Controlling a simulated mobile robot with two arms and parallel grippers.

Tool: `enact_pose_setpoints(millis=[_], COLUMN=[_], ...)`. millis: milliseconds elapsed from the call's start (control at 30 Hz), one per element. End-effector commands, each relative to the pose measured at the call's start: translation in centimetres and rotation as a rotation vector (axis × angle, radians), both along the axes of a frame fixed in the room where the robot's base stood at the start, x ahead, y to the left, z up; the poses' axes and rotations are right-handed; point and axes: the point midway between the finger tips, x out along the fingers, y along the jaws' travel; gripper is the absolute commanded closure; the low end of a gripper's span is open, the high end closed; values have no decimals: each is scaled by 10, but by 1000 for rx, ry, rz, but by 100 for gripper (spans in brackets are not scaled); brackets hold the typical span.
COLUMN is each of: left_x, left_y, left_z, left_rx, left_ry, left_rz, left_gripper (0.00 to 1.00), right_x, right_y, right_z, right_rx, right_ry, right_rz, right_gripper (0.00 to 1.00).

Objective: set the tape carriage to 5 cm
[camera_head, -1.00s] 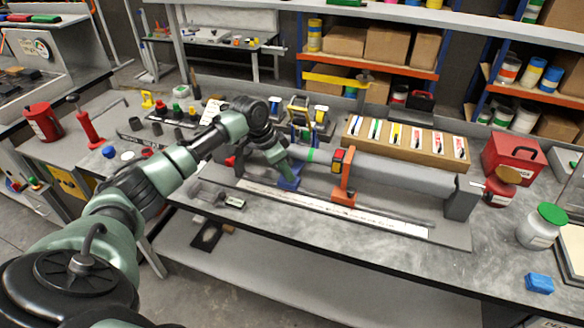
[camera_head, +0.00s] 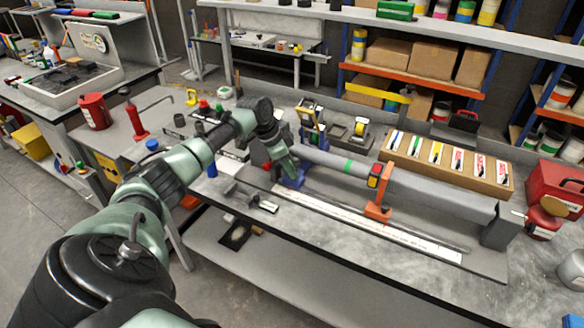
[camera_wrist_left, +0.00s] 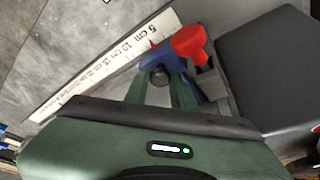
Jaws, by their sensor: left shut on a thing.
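The blue tape carriage (camera_head: 292,180), with a red knob (camera_wrist_left: 189,42), sits near the left end of the rail under the long grey tube. My left gripper (camera_head: 284,166) is shut on it; in the left wrist view its green fingers (camera_wrist_left: 162,78) straddle a dark round part of the carriage. A white printed scale (camera_head: 370,224) runs along the bench beside the rail. In the left wrist view a small red pointer (camera_wrist_left: 152,44) lies against the scale (camera_wrist_left: 110,62), close to the 5 cm label. My right gripper is out of view.
An orange bracket (camera_head: 378,210) stands further right on the rail. A red hand pump (camera_head: 136,122) stands left. The bench front at right is mostly clear.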

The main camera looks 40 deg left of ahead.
Motion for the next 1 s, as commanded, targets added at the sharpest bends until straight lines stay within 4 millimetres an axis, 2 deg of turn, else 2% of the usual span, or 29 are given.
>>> enact_pose_setpoints(millis=[33,67,133,533,900,1000], left_x=[1,1,1,-1,-21,-24], left_y=[6,6,6,4,19,20], left_z=[3,4,4,6,59,68], left_rx=[9,10,10,5,7,6], left_ry=[-6,-6,-6,-3,-6,-5], left_rz=[8,8,8,4,7,7], left_gripper=[100,72,53,53,53,53], right_x=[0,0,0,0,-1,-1], right_y=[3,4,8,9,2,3], right_z=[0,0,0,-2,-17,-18], right_rx=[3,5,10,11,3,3], right_ry=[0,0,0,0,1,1], right_rz=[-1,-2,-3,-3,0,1], right_gripper=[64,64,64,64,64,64])
